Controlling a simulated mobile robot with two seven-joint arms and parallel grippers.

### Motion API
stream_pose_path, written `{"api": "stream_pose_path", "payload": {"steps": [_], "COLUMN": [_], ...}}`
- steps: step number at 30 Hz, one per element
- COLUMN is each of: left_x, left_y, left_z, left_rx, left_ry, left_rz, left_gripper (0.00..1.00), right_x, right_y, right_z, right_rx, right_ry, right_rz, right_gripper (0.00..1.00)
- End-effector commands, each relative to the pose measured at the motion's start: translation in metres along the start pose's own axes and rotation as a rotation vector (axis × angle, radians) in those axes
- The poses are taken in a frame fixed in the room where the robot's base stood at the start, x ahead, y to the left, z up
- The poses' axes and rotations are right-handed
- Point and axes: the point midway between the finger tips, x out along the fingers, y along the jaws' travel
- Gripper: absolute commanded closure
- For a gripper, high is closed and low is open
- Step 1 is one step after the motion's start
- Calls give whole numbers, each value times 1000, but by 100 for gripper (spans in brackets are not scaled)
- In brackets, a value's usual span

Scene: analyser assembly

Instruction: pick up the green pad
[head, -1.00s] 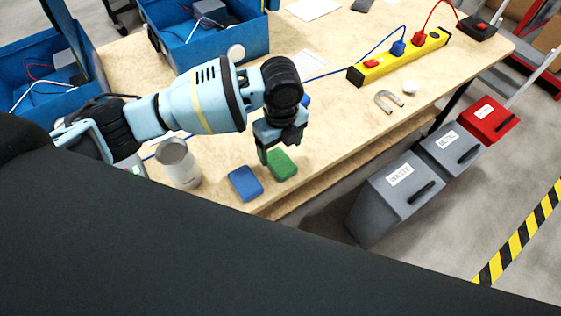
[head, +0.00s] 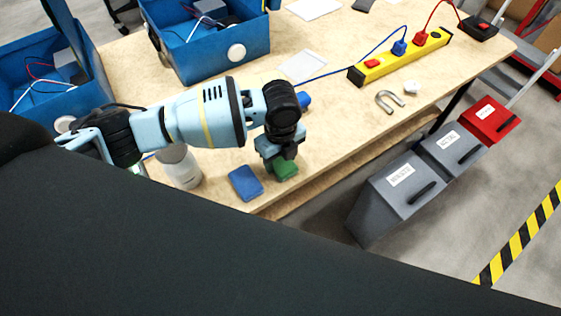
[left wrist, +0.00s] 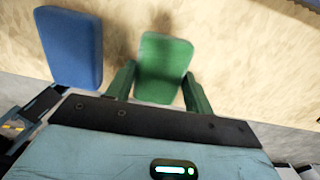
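The green pad (head: 285,168) lies on the table near its front edge, partly hidden by my left gripper in the head view. It also shows in the left wrist view (left wrist: 164,62), with its near end between the two fingers. My left gripper (head: 279,158) is right over the pad and points down at it. In the left wrist view, my left gripper (left wrist: 157,88) is open, with one finger on each side of the pad and a small gap at the right finger. The blue pad (head: 245,183) lies just left of the green one. My right gripper is not in view.
A metal can (head: 181,168) stands left of the pads. A horseshoe magnet (head: 389,101) and a yellow power strip (head: 400,58) lie farther right. Blue bins (head: 215,58) stand at the back. Grey bins (head: 397,196) and a red bin (head: 489,121) stand off the table's front.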

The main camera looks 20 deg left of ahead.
Motion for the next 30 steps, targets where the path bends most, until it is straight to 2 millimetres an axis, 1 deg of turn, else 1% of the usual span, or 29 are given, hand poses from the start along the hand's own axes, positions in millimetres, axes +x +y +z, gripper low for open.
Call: {"api": "stream_pose_path", "payload": {"steps": [1, 3, 4, 14, 17, 20, 23, 30], "left_x": [0, 0, 0, -4, -11, -22, -38, -42], "left_y": [0, 0, 0, 0, -1, -1, -1, 39], "left_z": [0, 0, 0, 0, 0, 0, 0, -36], "left_rx": [0, 0, 0, 0, 0, 1, 1, 4], "left_ry": [0, 0, 0, 0, 0, -1, 0, 2], "left_rz": [0, 0, 0, -1, -3, -3, -4, -1], "left_gripper": [58, 68, 70, 70, 70, 70, 70, 70], "right_x": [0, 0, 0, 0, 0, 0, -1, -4], "right_y": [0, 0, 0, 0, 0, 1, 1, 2], "right_z": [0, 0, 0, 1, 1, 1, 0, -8], "right_rx": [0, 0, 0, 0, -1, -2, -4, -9], "right_ry": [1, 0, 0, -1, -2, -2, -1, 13], "right_rz": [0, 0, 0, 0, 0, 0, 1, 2], "right_gripper": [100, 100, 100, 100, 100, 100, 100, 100]}}
